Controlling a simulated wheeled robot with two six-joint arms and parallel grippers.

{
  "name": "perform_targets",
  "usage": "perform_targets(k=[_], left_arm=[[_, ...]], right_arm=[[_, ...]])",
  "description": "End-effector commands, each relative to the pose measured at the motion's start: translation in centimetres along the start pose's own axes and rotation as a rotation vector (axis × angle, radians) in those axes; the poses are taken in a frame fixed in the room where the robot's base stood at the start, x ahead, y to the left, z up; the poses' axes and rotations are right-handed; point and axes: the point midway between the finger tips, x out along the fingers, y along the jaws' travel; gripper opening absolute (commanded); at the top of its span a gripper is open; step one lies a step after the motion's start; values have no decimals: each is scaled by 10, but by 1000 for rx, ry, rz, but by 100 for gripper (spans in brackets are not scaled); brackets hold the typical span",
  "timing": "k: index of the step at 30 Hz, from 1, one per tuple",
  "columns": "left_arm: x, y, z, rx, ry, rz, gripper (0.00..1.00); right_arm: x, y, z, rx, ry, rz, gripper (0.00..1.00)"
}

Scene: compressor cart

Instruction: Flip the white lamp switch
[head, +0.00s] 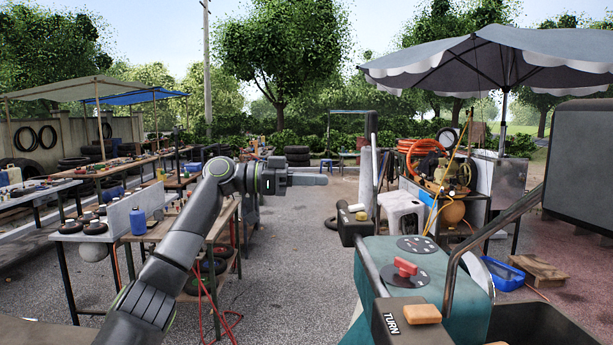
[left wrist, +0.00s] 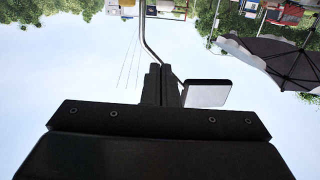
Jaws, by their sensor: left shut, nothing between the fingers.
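My left gripper (head: 318,180) reaches in from the left at mid-height and points right. Its fingers are shut and empty; they also show in the left wrist view (left wrist: 161,86). A black box (head: 352,232) at the far left edge of the teal cart (head: 410,262) carries a small white piece (head: 357,207) and a tan piece. The white piece may be the lamp switch, but it is too small to tell. It lies below and to the right of my fingertips, apart from them. My right gripper is not in view.
The cart top has a red knob (head: 405,267) and an orange block (head: 422,314) beside the word TURN. A grey rail (head: 497,219) rises at its right. A white stool (head: 402,207) stands behind. A workbench (head: 160,229) is at left. Open pavement (head: 290,270) lies between.

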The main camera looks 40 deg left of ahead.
Motion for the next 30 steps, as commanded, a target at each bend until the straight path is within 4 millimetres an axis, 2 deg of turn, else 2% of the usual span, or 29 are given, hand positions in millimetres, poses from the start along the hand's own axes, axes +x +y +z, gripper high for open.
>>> perform_targets(k=[1,8,9,12,17,30], left_arm=[[13,1,-6,-1,3,5,0],[62,1,-6,-2,3,5,0],[62,0,4,-4,-2,0,0],[64,0,17,-4,-1,0,0],[67,0,32,-2,0,0,0],[68,0,38,1,0,0,0]], right_arm=[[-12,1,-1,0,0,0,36],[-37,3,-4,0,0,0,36],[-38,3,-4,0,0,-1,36],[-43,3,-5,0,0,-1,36],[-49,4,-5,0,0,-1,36],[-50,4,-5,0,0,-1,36]])
